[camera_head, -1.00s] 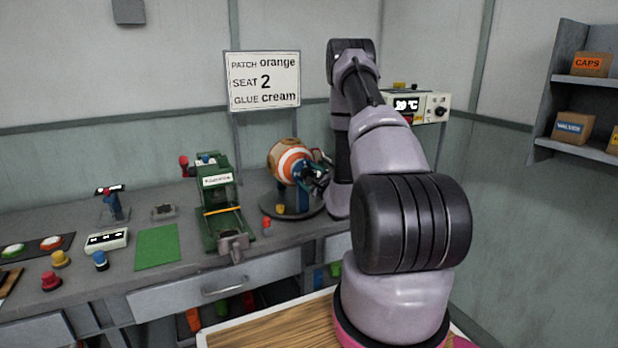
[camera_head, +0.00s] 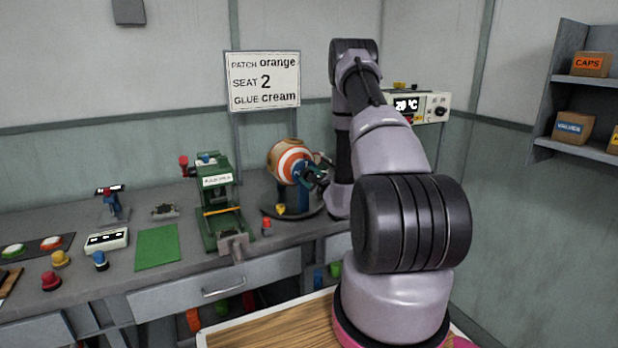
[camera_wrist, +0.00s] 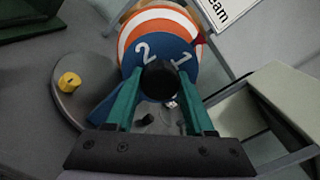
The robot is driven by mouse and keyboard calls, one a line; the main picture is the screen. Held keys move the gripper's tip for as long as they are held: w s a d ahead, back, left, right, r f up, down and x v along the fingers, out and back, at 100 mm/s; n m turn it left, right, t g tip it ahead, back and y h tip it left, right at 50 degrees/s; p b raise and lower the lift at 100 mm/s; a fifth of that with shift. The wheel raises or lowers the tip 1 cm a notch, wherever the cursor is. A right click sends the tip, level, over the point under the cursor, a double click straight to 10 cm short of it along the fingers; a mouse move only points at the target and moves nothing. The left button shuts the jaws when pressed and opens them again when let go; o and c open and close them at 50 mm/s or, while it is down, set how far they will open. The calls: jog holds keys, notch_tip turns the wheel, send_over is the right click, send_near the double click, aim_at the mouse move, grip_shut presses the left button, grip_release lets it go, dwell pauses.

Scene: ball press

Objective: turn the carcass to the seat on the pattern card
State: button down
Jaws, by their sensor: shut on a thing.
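The carcass (camera_head: 290,162), a ball with orange and white rings, sits on a round dark stand (camera_head: 270,212) on the bench. In the wrist view, the carcass (camera_wrist: 165,20) lies behind a blue dial (camera_wrist: 135,62) with white numbers 2 and 1. A red pointer (camera_wrist: 201,40) is at the dial's edge, closest to the 1. My gripper (camera_head: 318,178) is at the dial; in the wrist view, its green fingers (camera_wrist: 160,88) are shut on a black knob (camera_wrist: 159,79) at the dial's middle. The pattern card (camera_head: 262,80) reads patch orange, seat 2, glue cream.
A green press (camera_head: 218,205) stands left of the stand. A yellow knob (camera_wrist: 69,82) sits on the stand's base. A red-topped button (camera_head: 267,226) is in front, and a display box (camera_head: 415,106) is behind my arm. A green mat (camera_head: 158,246) lies left.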

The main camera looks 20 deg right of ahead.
jog(key=m, duration=0.4)
jog(key=shift+d+m, duration=0.1)
jog(key=shift+m, duration=0.2)
jog(key=m, duration=0.3)
jog(key=shift+m, duration=0.3)
jog(key=m, duration=0.4)
jog(key=shift+f, duration=0.1)
jog(key=shift+m, duration=2.1)
jog(key=shift+s, duration=0.1)
jog(key=shift+c, duration=1.3)
grip_release()
jog(key=s, duration=1)
jog(key=shift+s+d, duration=0.15)
jog(key=shift+s, duration=0.2)
